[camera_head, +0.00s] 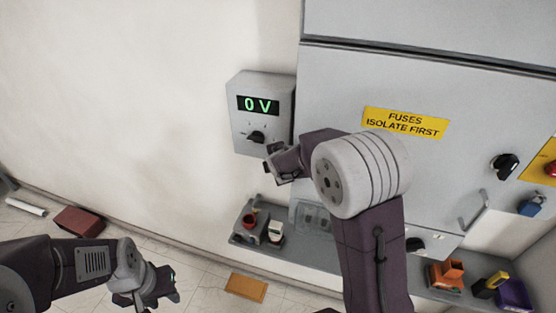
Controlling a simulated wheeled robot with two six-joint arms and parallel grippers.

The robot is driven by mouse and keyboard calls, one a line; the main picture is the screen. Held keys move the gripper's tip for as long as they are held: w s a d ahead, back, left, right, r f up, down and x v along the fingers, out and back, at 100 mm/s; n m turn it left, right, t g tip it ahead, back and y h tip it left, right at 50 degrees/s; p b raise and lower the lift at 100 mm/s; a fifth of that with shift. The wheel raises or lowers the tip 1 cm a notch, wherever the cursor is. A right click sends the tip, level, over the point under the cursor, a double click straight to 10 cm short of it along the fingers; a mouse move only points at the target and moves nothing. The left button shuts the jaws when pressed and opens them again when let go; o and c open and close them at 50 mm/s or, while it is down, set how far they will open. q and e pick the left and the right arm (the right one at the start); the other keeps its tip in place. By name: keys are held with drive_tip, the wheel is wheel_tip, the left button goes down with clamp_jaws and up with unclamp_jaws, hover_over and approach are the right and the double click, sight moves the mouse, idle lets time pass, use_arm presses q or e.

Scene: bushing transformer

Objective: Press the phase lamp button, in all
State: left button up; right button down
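A grey wall box (240,128) carries a green "0 V" display (258,105) and a black rotary knob (257,136). I cannot make out a phase lamp button; my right arm covers part of the cabinet front. My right gripper (270,160) is just below and right of the knob, at the box's lower right corner. Its fingers look apart, with nothing seen between them; whether it touches the box is unclear. My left gripper (172,287) is low at the left over the floor, away from the box. Its fingers are too small and dark to read.
A grey cabinet (330,100) with a yellow fuse label (405,122) and a black knob (504,166) fills the right. Below it, a grey shelf (310,251) holds small items, including an orange part (447,273).

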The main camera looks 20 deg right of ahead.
drive_tip(key=shift+w+r, duration=0.1)
drive_tip(key=shift+r, duration=0.15)
drive_tip(key=shift+f+b, duration=0.45)
drive_tip(key=shift+s, duration=0.2)
drive_tip(key=s+a, duration=0.1)
drive_tip(key=s, duration=0.1)
drive_tip(key=s+a+b, duration=0.1)
drive_tip(key=s+a, duration=0.1)
drive_tip(key=shift+s, duration=0.1)
drive_tip(key=shift+f, duration=0.1)
idle(0.7)
